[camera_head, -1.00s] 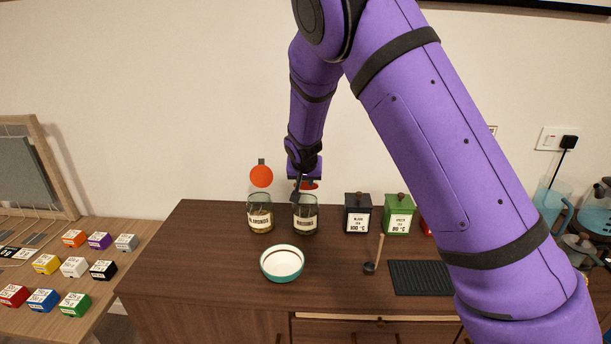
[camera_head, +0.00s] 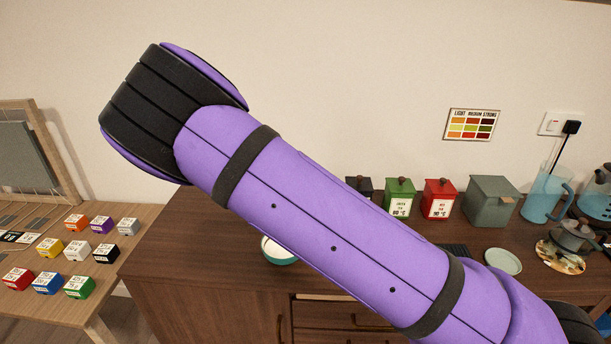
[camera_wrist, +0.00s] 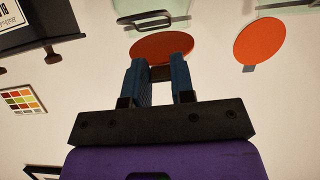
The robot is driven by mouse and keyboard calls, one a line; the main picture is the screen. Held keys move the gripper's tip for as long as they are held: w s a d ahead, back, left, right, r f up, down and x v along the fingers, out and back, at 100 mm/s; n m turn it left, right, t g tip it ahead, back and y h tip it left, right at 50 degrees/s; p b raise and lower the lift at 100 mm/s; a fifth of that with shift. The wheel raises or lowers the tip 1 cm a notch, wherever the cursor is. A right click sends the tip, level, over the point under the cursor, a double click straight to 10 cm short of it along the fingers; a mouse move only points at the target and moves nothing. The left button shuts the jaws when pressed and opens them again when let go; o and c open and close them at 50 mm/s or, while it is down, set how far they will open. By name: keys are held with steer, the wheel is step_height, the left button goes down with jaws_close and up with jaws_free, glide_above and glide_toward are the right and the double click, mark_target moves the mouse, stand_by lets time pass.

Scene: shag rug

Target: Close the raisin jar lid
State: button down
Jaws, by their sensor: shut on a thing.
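In the wrist view, which looks upside down, the raisin jar lid (camera_wrist: 165,45) is an orange-red disc at my fingertips. The glass raisin jar (camera_wrist: 150,8) is partly seen at the top edge, with a metal wire clasp. The lid is tilted up, away from the jar's mouth. My gripper (camera_wrist: 160,72) has its two blue-grey fingers around a small tab at the lid's edge, shut on it. In the head view my arm hides both jars, the lid and my gripper. The jar's label cannot be seen now.
A second open jar's orange lid (camera_wrist: 260,42) stands beside it in the wrist view. A black tin (camera_wrist: 40,25) is on the other side. In the head view, green (camera_head: 400,198) and red (camera_head: 439,199) tins and a teal bowl (camera_head: 279,250) stand on the dark counter (camera_head: 190,245).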

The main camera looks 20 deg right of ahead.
steer(key=shift+s+a+f+t, duration=0.15)
steer(key=shift+f+t, duration=0.1)
steer(key=shift+f, duration=0.35)
steer(key=shift+s+d+f+t, duration=0.15)
steer(key=shift+f+t, duration=0.1)
steer(key=shift+f, duration=0.3)
steer(key=shift+a, duration=0.1)
steer(key=c, duration=1)
jaws_free()
steer(key=shift+o, duration=0.2)
steer(key=v, duration=1)
steer(key=shift+s+a+r, duration=0.15)
steer(key=shift+s+a, duration=0.05)
steer(key=shift+s, duration=0.1)
